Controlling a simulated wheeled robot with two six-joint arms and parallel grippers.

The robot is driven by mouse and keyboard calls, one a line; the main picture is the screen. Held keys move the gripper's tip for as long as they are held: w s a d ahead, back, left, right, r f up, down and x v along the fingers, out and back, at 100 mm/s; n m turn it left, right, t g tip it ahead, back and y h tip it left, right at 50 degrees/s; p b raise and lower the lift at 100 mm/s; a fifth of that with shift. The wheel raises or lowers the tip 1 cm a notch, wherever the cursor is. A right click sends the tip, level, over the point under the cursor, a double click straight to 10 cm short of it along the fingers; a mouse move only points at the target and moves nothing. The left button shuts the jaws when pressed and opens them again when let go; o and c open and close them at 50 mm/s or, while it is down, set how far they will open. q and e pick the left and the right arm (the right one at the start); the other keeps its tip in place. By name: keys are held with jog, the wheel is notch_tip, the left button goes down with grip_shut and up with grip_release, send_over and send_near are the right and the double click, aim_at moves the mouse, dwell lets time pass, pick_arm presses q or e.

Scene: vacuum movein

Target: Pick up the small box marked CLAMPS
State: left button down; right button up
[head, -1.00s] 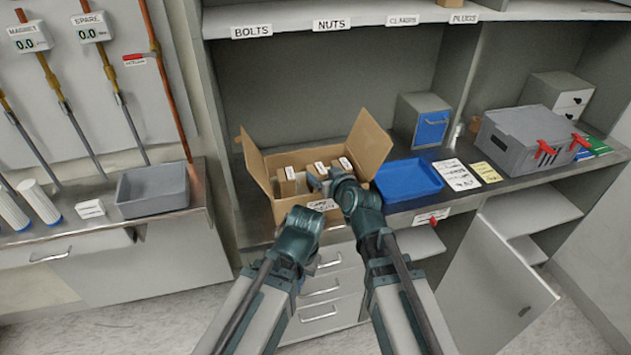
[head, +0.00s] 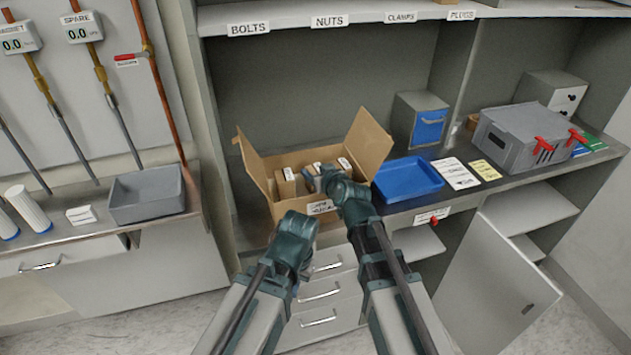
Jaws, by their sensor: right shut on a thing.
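An open brown carton (head: 369,146) stands on the shelf counter with its flaps up. Several small brown boxes with white labels are inside, among them one at the left (head: 286,188) and one at the back right (head: 345,163). Their lettering is too small to read, so I cannot tell which is marked CLAMPS. My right gripper (head: 322,176) reaches down into the carton and is shut on a small box, mostly hidden by the gripper. My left gripper (head: 297,226) hangs in front of the carton, apart from it; its fingers are not clear.
A blue tray (head: 408,180) sits right of the carton, with paper cards beside it. A grey case with red latches (head: 520,138) stands farther right. A shelf labelled BOLTS, NUTS, CLAMPS and PLUGS (head: 400,17) runs above. A grey bin (head: 147,195) is on the left bench.

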aim_at(316, 170)
jog(key=shift+r, duration=0.15)
grip_shut()
notch_tip(316, 170, up, 10)
jog(key=p, duration=1)
